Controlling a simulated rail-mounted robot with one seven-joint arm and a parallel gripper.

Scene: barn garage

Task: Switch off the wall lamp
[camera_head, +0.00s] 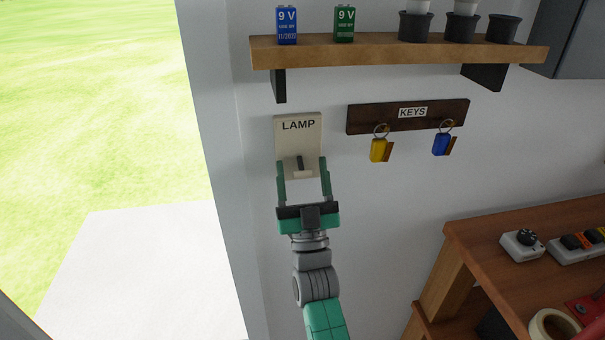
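The lamp switch plate (298,140) is a beige panel marked "LAMP" on the white wall, below the left end of the shelf. A small dark toggle lever (300,162) stands out from its lower middle. My gripper (303,164) is open, with one finger on each side of the toggle, in front of the plate's lower part. Nothing is held between the fingers. I cannot tell whether either finger touches the lever or the plate. The lamp itself is not in view.
A wooden shelf (400,52) with batteries and black pots hangs above the plate. A key rack (408,116) with yellow and blue keys is on the right. A workbench (490,235) stands lower right. An open doorway is on the left.

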